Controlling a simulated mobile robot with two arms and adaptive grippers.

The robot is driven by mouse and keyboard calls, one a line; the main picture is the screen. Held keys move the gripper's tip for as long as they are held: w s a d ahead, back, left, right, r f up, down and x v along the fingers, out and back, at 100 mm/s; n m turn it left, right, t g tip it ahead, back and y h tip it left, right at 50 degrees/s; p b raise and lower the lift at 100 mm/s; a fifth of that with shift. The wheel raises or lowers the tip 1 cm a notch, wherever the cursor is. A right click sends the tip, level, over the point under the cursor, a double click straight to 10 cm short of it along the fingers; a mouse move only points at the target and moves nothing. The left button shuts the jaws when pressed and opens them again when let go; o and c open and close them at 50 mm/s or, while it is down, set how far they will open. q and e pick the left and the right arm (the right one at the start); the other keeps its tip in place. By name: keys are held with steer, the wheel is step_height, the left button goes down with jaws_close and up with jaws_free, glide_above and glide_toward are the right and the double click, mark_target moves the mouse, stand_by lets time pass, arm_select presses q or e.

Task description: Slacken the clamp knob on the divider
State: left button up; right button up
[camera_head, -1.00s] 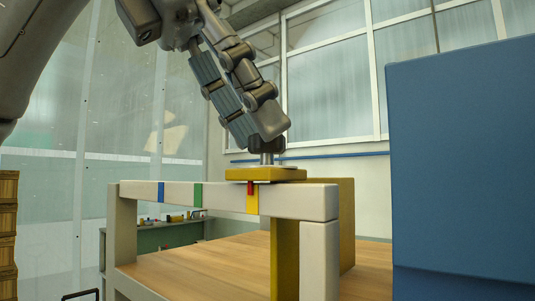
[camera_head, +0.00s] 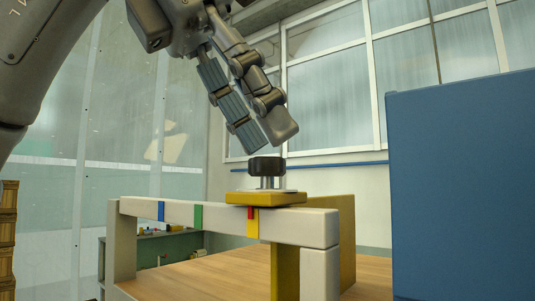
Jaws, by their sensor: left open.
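The black clamp knob (camera_head: 267,166) stands upright on a short metal stem above a round plate, on top of the yellow divider (camera_head: 266,198). The divider sits on a white rail with blue, green and yellow bands, and a small red mark (camera_head: 250,212) lies at the yellow band. My left gripper (camera_head: 272,141) is above the knob, tilted down to the right. Its fingers are apart from the knob with a small gap, and nothing shows between them. My right gripper is not in view.
A white rail frame (camera_head: 320,229) stands over a wooden surface (camera_head: 205,278). A large blue panel (camera_head: 465,180) fills the right side. Stacked wooden pieces (camera_head: 8,240) stand at the far left. The air above the rail's left part is free.

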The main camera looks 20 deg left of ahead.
arm_select(q)
steer(key=shift+f, duration=0.1)
steer(key=shift+f+b, duration=1.05)
steer(key=shift+f, duration=0.15)
